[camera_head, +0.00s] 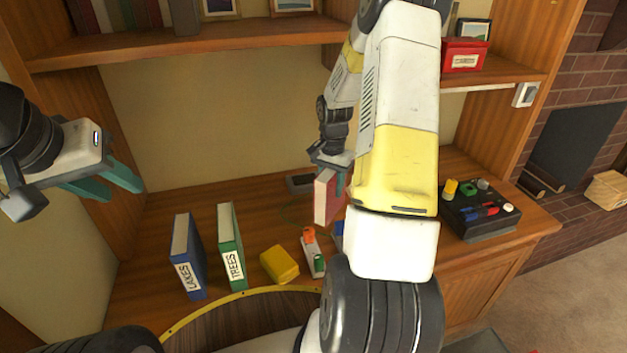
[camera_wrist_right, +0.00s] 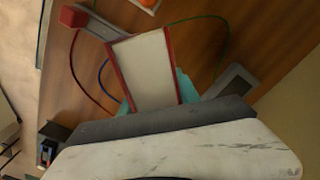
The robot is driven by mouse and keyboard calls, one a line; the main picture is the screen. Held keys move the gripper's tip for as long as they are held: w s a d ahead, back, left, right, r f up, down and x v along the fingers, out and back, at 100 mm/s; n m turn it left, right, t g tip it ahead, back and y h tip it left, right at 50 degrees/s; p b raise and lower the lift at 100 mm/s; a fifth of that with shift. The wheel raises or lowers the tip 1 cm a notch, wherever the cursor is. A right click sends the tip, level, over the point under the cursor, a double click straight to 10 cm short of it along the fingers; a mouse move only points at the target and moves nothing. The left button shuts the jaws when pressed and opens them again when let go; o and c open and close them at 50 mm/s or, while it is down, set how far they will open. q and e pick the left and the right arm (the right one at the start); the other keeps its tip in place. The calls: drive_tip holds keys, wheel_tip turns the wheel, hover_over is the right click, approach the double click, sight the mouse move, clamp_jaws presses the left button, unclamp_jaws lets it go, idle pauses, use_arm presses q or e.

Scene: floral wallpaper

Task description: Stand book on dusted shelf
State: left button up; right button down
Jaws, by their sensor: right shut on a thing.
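A red book (camera_head: 326,197) with pale pages is held upright by my right gripper (camera_head: 338,180), low over or on the wooden desk surface; I cannot tell whether it touches. In the right wrist view the book (camera_wrist_right: 145,70) sits between the teal fingers of the right gripper (camera_wrist_right: 155,95). A blue book (camera_head: 188,258) marked LAKES and a green book (camera_head: 231,248) marked TREES stand upright to the left. My left gripper (camera_head: 106,183) is open and empty at the left. An upper shelf (camera_head: 250,36) bears books and frames; which shelf is dusted is unclear.
A yellow block (camera_head: 279,264) and a white item with orange and green parts (camera_head: 312,252) lie on the desk. A red box (camera_head: 463,56) stands on the right shelf. My right arm hides part of the desk.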

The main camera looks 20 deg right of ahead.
drive_tip(key=shift+f, duration=1.6)
drive_tip(key=shift+f, duration=0.15)
drive_tip(key=c, duration=0.9)
unclamp_jaws()
